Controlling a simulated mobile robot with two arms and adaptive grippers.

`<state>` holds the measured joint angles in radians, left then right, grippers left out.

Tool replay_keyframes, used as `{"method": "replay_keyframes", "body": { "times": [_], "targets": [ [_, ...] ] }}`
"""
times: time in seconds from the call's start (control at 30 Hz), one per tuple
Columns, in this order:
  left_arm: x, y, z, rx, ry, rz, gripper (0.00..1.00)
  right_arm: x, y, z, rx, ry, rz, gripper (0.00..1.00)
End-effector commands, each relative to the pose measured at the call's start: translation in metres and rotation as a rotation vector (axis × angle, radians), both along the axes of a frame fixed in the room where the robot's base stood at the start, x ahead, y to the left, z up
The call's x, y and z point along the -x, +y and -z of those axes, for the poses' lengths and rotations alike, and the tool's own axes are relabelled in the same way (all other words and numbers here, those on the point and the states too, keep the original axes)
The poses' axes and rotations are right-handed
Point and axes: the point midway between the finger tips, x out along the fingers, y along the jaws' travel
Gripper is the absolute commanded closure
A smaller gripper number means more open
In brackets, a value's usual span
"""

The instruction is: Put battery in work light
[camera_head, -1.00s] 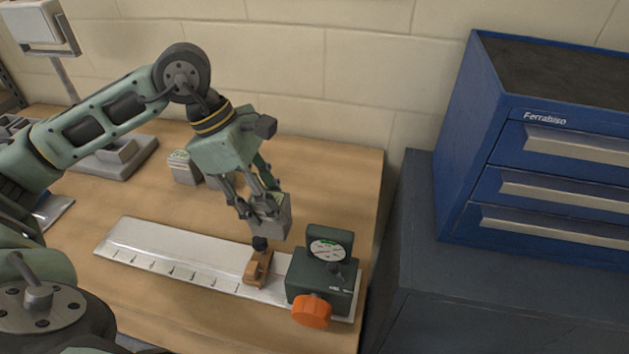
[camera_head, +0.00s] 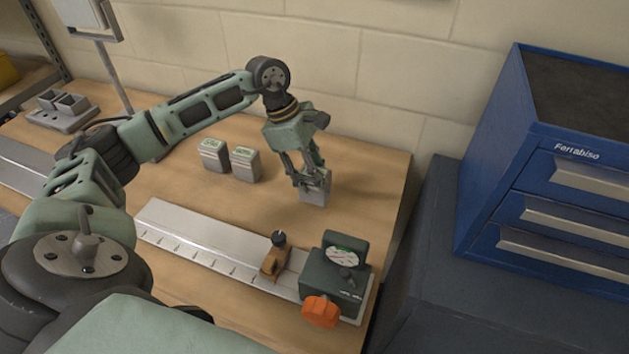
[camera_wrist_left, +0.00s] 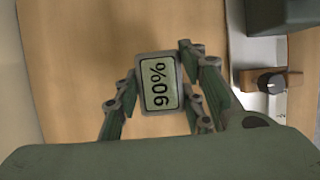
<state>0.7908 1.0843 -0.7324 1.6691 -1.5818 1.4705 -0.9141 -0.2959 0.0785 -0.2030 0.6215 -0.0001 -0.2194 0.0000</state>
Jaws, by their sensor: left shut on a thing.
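My left gripper (camera_head: 306,180) is shut on a grey battery (camera_head: 315,188) and points down over the right part of the bench. In the left wrist view the battery (camera_wrist_left: 159,82) shows a display reading 90%, between the fingers of the gripper (camera_wrist_left: 160,88). I cannot tell whether its bottom touches the bench. Two similar batteries, one (camera_head: 214,155) left of the other (camera_head: 245,163), stand upright to the left of the gripper. My right gripper is out of view.
A metal rail (camera_head: 215,241) with a brown slider (camera_head: 275,260) and a dark green gauge block (camera_head: 333,272) with an orange knob lies in front of the gripper. A grey tray with slots (camera_head: 62,109) sits far left. A blue drawer cabinet (camera_head: 560,180) stands right.

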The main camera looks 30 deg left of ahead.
Motion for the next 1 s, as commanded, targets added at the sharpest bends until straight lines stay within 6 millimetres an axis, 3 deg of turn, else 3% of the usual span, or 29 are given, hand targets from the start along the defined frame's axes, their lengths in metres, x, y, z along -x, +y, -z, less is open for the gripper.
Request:
{"method": "replay_keyframes", "body": {
  "times": [0.1, 0.3, 0.67, 0.7, 0.9, 1.0],
  "targets": [
    [0.002, 0.000, 0.014, -0.001, 0.006, -0.001, 1.00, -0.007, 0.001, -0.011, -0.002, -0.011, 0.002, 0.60],
    [0.001, 0.000, 0.036, 0.000, 0.001, -0.001, 1.00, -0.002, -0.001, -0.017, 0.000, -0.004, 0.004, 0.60],
    [0.000, 0.000, 0.041, 0.000, 0.000, 0.000, 1.00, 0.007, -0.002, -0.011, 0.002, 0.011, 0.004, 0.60],
    [0.001, 0.000, 0.042, -0.001, 0.003, 0.000, 0.62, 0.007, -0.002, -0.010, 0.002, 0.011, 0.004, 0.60],
    [0.001, 0.000, 0.041, -0.001, 0.003, 0.000, 0.45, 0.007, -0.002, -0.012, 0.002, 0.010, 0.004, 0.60],
    [0.001, 0.000, 0.041, -0.001, 0.003, 0.000, 0.44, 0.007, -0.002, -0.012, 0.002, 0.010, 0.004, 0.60]
  ]
}}
